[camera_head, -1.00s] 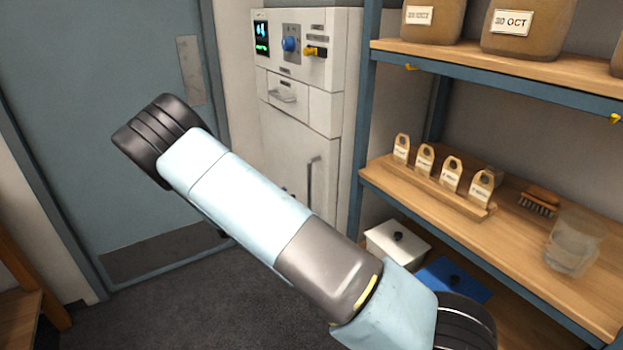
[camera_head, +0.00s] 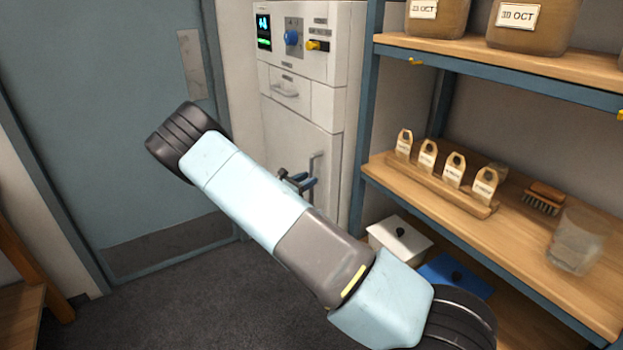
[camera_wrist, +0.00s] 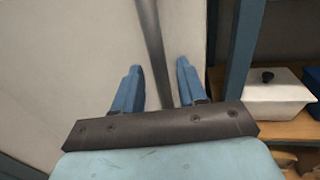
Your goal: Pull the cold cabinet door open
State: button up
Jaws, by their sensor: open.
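The cold cabinet (camera_head: 310,105) is a tall white unit with a control panel at its top. Its lower door (camera_head: 290,150) looks shut and has a vertical grey bar handle (camera_head: 315,168). My gripper (camera_head: 300,181) is at the lower part of that handle, partly hidden behind my arm. In the wrist view the handle (camera_wrist: 148,35) runs down between the two blue fingers of my gripper (camera_wrist: 160,85), which are apart. I cannot tell whether either finger touches the handle.
A shelf rack (camera_head: 365,130) stands close on the right, with tags in a wooden holder (camera_head: 440,188), a brush (camera_head: 543,198) and a clear jar (camera_head: 577,240). A white lidded box (camera_head: 398,240) sits low. A blue-grey room door (camera_head: 100,130) is at left. Grey floor lies between.

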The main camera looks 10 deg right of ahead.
jog(key=shift+x, duration=1.3)
grip_shut()
jog(key=shift+a, duration=0.1)
